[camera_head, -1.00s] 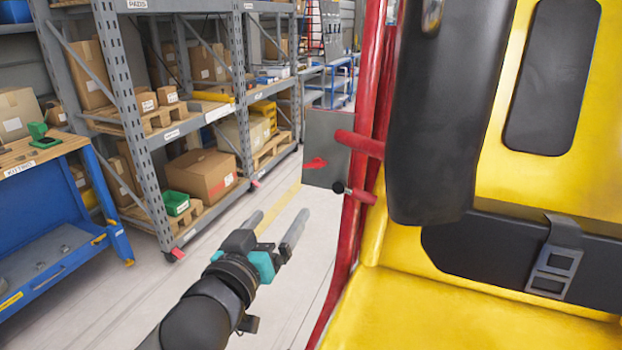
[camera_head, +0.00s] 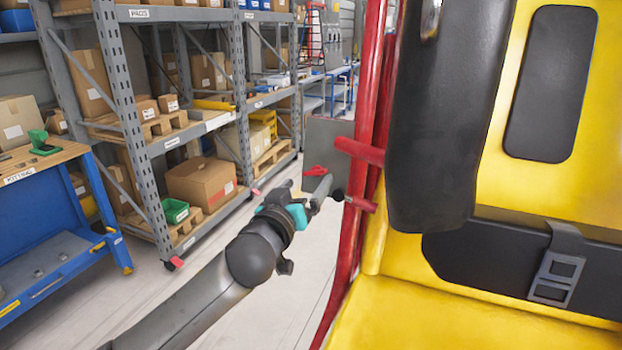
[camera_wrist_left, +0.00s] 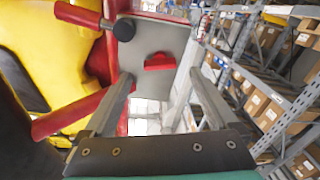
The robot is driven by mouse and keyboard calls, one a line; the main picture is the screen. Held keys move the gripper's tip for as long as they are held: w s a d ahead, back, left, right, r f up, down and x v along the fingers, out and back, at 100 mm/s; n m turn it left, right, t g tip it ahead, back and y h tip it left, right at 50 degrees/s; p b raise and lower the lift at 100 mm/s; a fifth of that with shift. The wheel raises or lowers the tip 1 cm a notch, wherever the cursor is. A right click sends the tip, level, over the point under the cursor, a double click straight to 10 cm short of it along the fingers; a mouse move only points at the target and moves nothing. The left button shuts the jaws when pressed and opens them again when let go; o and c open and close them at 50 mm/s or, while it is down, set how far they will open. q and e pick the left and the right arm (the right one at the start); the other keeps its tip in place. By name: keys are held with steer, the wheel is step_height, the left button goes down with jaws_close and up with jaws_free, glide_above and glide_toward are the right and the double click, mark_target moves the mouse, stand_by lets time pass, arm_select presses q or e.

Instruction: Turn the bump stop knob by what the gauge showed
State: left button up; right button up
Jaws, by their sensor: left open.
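A grey plate (camera_head: 325,138) stands beside the red frame tube of the yellow seat, with a red knob (camera_head: 316,170) on its face. A small black round knob (camera_head: 337,195) sits at the end of a short rod near the plate's lower edge. In the left wrist view the red knob (camera_wrist_left: 159,62) appears between the fingers and the black knob (camera_wrist_left: 124,30) above the left finger. I cannot tell which is the bump stop knob. My left gripper (camera_head: 309,187) is open and empty, just in front of the plate. No gauge reading is legible. My right gripper is out of view.
Red tubes (camera_head: 367,120), a black padded restraint (camera_head: 435,120) and the yellow seat (camera_head: 420,310) stand close on the right. Shelving (camera_head: 125,110) with boxes and a blue workbench (camera_head: 75,230) holding a green device (camera_head: 42,143) are at left. Floor between is clear.

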mark_target(314, 174)
arm_select(q)
steer(key=shift+x, duration=1.9)
steer(key=c, duration=1.4)
